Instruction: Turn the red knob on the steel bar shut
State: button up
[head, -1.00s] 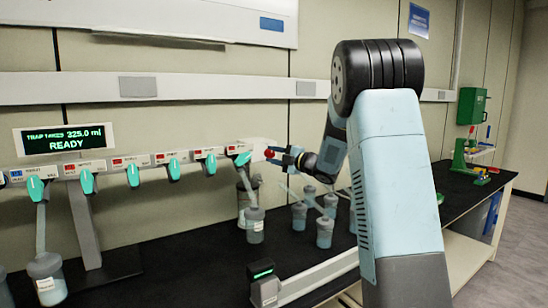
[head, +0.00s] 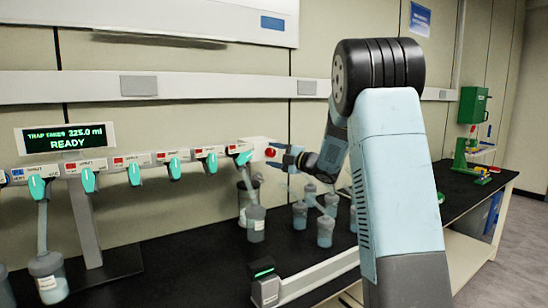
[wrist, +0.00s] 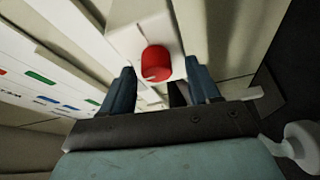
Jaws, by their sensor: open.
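The red knob (head: 270,152) sits on the white end block (head: 257,146) at the right end of the steel bar (head: 103,163). My gripper (head: 283,157) is just right of the knob in the head view. In the wrist view my gripper (wrist: 162,75) is open, one dark blue finger on each side of the knob's line. The knob appears beyond the fingertips, with gaps on both sides and no visible contact.
Several teal valve handles (head: 174,168) line the bar. Flasks (head: 255,222) hang or stand below it on the black bench (head: 190,266). A display (head: 66,137) reads READY. A small black device (head: 264,283) stands at the bench front. A green stand (head: 467,155) is far right.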

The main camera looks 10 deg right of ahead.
jog(key=v, duration=1.3)
jog(key=shift+s+d, duration=0.2)
jog(key=shift+d, duration=0.05)
jog(key=shift+f, duration=0.1)
notch_tip(320, 180, up, 6)
jog(key=s+m+t+h, duration=0.2)
jog(key=m+t+h, duration=0.1)
jog(key=m+h, duration=0.6)
jog(key=s+m+g+h, duration=0.3)
jog(key=s+m+h, duration=0.2)
jog(key=s+m, duration=0.25)
jog(key=s+a+f+m+g, duration=0.2)
jog(key=s+a+f+g, duration=0.1)
jog(key=s, duration=0.6)
jog(key=s+a+f+m+g+y, duration=0.1)
jog(key=s+a+f+m+g, duration=0.2)
jog(key=s, duration=0.7)
jog(key=s+a+f+m+g+y, duration=0.1)
jog(key=s+a+f+m+g, duration=0.1)
jog(key=s, duration=0.7)
jog(key=shift+s+a+f+m+g, duration=0.3)
jog(key=shift+a+f+m+g, duration=0.1)
jog(key=shift+a+f, duration=0.4)
jog(key=shift+d+f, duration=0.1)
